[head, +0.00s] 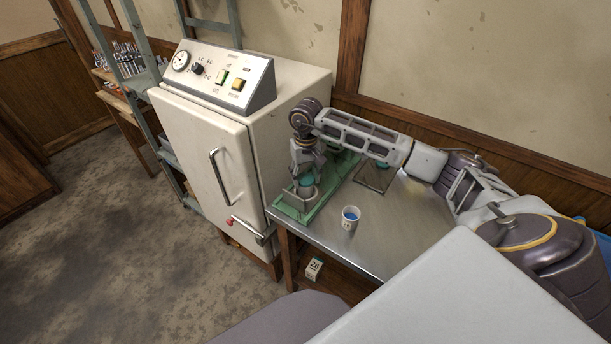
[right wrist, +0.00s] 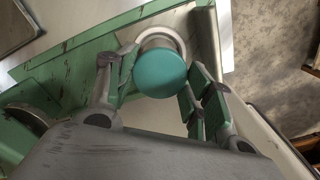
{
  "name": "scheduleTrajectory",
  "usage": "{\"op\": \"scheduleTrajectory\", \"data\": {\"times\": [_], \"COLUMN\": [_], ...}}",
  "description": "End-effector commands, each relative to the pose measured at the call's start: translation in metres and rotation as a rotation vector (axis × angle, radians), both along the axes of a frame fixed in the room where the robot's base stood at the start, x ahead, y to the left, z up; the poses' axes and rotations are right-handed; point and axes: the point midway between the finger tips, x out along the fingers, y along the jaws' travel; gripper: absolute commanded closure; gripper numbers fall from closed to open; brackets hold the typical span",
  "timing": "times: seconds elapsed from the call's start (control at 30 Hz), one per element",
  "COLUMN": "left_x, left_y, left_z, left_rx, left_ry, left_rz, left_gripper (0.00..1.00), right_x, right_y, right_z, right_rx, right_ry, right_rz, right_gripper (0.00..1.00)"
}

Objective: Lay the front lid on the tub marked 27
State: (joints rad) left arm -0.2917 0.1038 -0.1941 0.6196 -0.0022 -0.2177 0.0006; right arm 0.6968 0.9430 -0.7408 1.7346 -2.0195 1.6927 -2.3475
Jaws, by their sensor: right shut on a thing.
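My right gripper (head: 307,172) points down over the green tray on the metal table. It is shut on a round teal lid (head: 306,181), which also shows between the green-padded fingers in the right wrist view (right wrist: 160,74). A pale ring (right wrist: 165,38) shows just beyond the lid; I cannot tell whether they touch. A small white tub (head: 350,218) with blue inside stands upright on the table, right of the gripper and apart from it. Its mark is too small to read. My left gripper is not in view.
The green tray (head: 288,212) lies along the table's left edge beside a cream cabinet (head: 205,140). A wire stand (head: 375,180) with something teal is partly behind my right arm. A box marked 26 (head: 314,268) sits below. The metal table (head: 405,225) is bare right of the tub.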

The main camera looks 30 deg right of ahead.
Motion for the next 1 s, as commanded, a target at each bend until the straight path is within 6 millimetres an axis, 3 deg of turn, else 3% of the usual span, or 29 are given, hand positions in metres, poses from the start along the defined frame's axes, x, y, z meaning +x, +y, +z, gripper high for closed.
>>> {"op": "scheduleTrajectory", "data": {"times": [1.0], "left_x": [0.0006], "left_y": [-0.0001], "left_z": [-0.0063], "left_rx": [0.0], "left_ry": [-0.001], "left_rz": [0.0], "left_gripper": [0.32], "right_x": [0.0], "right_y": [0.0], "right_z": [-0.0024], "right_rx": [0.0], "right_ry": [0.0], "right_rz": [0.0], "right_gripper": [0.59]}}
